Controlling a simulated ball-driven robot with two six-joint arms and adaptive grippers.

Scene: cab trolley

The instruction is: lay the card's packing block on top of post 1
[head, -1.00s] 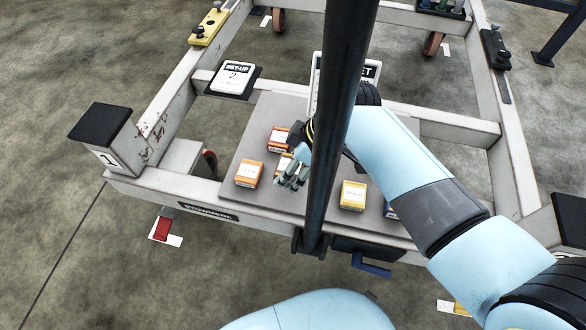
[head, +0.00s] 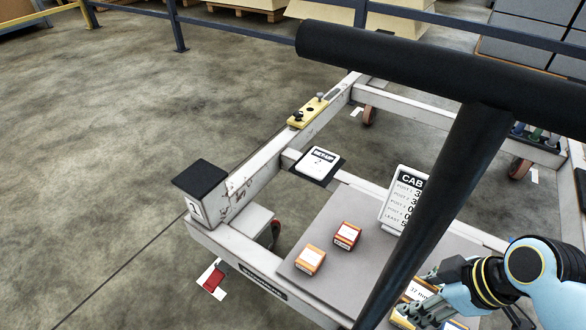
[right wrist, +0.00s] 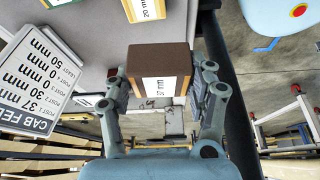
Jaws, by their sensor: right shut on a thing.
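Post 1 (head: 200,178) stands at the trolley's left corner in the head view, with a bare flat black top and a small number plate on its front. My right gripper (head: 425,308) is low at the right of the head view, shut on a block labelled 37 mm (head: 418,289). In the right wrist view this block (right wrist: 160,60) has a brown face and orange edges, gripped between both fingers. The card (head: 398,203) stands on the grey tray; its line by post 1 reads 37 mm (right wrist: 38,72). My left gripper is out of view.
An orange block (head: 311,259) and a red block (head: 347,235) sit on the grey tray (head: 325,285). A set-up plate (head: 318,162) marked 2 lies behind. A thick dark bar (head: 430,205) crosses the head view, hiding part of the tray. Floor left of post 1 is clear.

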